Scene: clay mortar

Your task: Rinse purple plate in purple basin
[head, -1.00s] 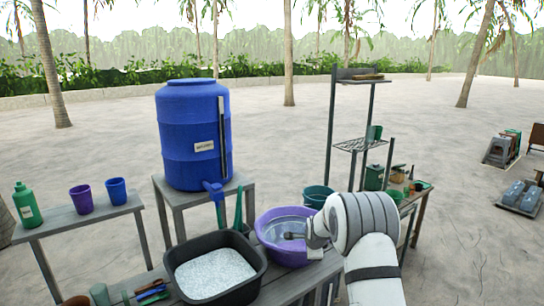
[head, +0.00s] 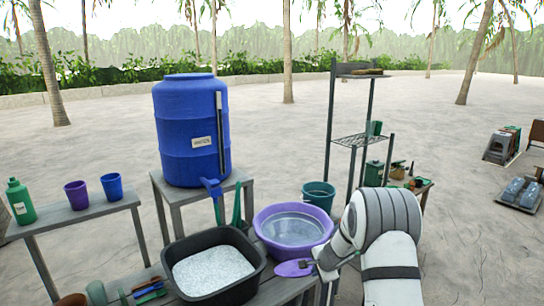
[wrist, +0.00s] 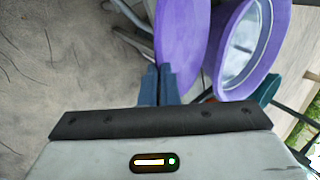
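The purple basin (head: 262,222) stands on the grey bench with clear water in it, and its purple wall and rim also show in the wrist view (wrist: 224,62). The flat purple plate (head: 288,269) is outside the basin, just in front of its near rim. In the wrist view the plate (wrist: 181,40) stretches away from the fingertips, beside the basin. My gripper (wrist: 159,84) is shut on the plate's edge; in the head view it (head: 304,265) is at the plate's right end.
A black tub (head: 178,262) of white granules stands left of the basin. Behind it, a blue water barrel (head: 188,135) with a tap sits on a stand. A teal bucket (head: 319,192) and a metal rack (head: 330,120) are behind and right of the basin.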

